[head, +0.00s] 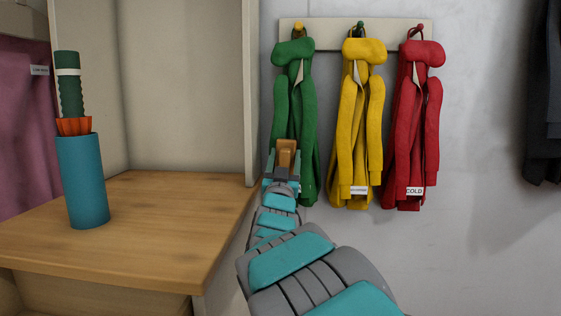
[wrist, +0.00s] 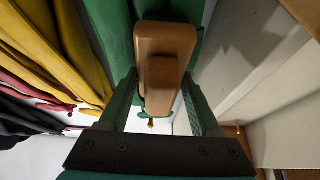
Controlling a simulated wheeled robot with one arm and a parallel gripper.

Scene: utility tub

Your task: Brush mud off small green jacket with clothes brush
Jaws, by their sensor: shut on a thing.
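The small green jacket (head: 295,92) hangs at the left end of a peg board. Its green cloth also shows behind the brush in the wrist view (wrist: 108,28). My gripper (head: 284,172) is in front of the jacket's lower half. It is shut on the brown wooden clothes brush (head: 287,151), whose block sits between the two fingers in the wrist view (wrist: 160,75). The brush is close to the jacket; I cannot tell whether its bristles touch the cloth. I see no mud; the brush and my arm hide part of the lower jacket.
A yellow jacket (head: 361,120) and a red jacket (head: 413,125) hang to the right on the peg board (head: 325,33). A wooden bench (head: 150,215) at left holds a blue cylinder (head: 85,185) with an umbrella handle-like green item (head: 70,95). A cubby panel (head: 251,90) stands left of the green jacket.

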